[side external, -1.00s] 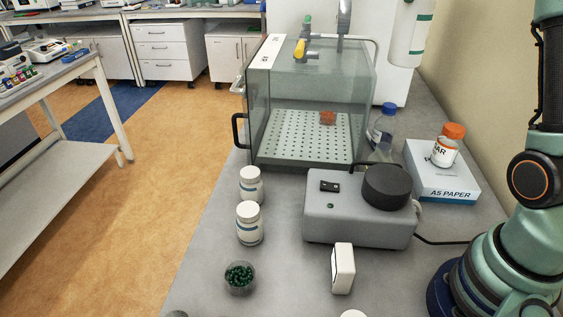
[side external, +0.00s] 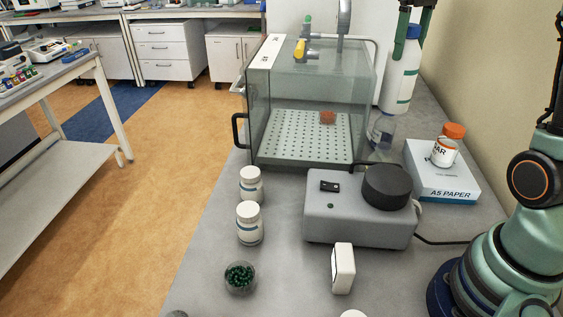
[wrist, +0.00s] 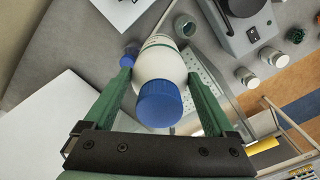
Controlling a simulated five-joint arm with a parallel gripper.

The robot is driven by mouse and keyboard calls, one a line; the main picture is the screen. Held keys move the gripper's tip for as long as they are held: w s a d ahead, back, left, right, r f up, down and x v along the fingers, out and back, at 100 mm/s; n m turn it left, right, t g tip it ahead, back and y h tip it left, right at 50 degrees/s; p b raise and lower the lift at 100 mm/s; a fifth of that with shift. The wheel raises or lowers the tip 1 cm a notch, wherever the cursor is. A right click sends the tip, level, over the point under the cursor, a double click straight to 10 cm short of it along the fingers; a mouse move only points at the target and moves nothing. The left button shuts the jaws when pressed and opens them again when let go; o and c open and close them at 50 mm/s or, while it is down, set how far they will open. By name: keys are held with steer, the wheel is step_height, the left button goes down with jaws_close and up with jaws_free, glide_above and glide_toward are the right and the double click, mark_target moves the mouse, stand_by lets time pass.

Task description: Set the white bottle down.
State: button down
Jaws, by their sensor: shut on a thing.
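The white bottle (side external: 400,78), with a blue cap and a green stripe, is upright at the back right in the side view, beside the clear chamber. My gripper (side external: 416,22) is shut on it near the top, seen only in part at the upper edge. In the wrist view the bottle (wrist: 160,62) is between the two green fingers of my gripper (wrist: 159,78), cap towards the camera. I cannot tell whether its base touches the bench.
The chamber (side external: 262,110) is to the left. An A5 paper box (side external: 445,190) bearing an orange-capped jar (side external: 446,153) is in front. The wall is right.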

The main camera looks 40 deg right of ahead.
mark_target(403, 71)
step_height(403, 71, down, 18)
steer(key=shift+f, duration=0.15)
stand_by(0.4)
steer(key=shift+f, duration=0.15)
jaws_free()
step_height(403, 71, up, 12)
steer(key=shift+r, duration=0.15)
stand_by(0.4)
